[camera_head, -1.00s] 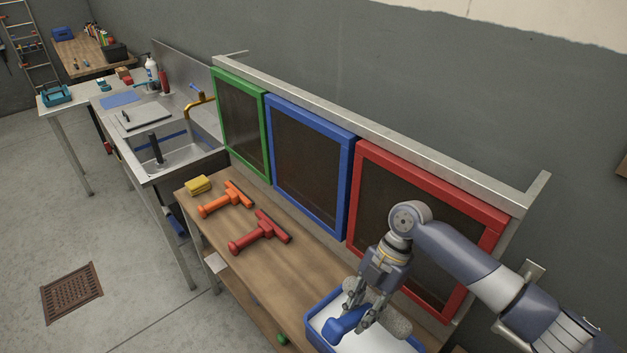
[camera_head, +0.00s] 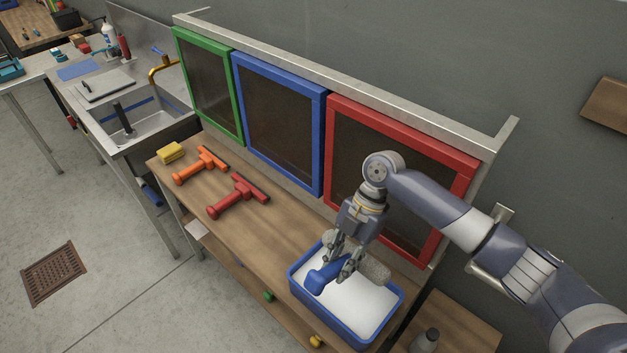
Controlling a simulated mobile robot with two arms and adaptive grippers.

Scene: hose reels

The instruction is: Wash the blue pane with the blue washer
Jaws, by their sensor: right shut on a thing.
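The blue-framed pane (camera_head: 280,118) stands upright in the rack behind the bench, between the green-framed pane (camera_head: 208,85) and the red-framed pane (camera_head: 345,152). Its dark glass looks dull. The blue washer (camera_head: 322,278) has a blue handle and a grey fleecy head (camera_head: 374,270). My right gripper (camera_head: 341,268) is shut on the blue washer, over the blue tray (camera_head: 383,325) of white liquid or suds. I cannot tell whether the washer touches the white surface. My left gripper is not in view.
A red squeegee (camera_head: 239,195), an orange squeegee (camera_head: 200,166) and a yellow sponge (camera_head: 170,153) lie on the bench's left part. Bare wood (camera_head: 262,237) lies between the red squeegee and the tray. A sink (camera_head: 150,128) stands at the left. A grey bottle (camera_head: 425,340) is at bottom right.

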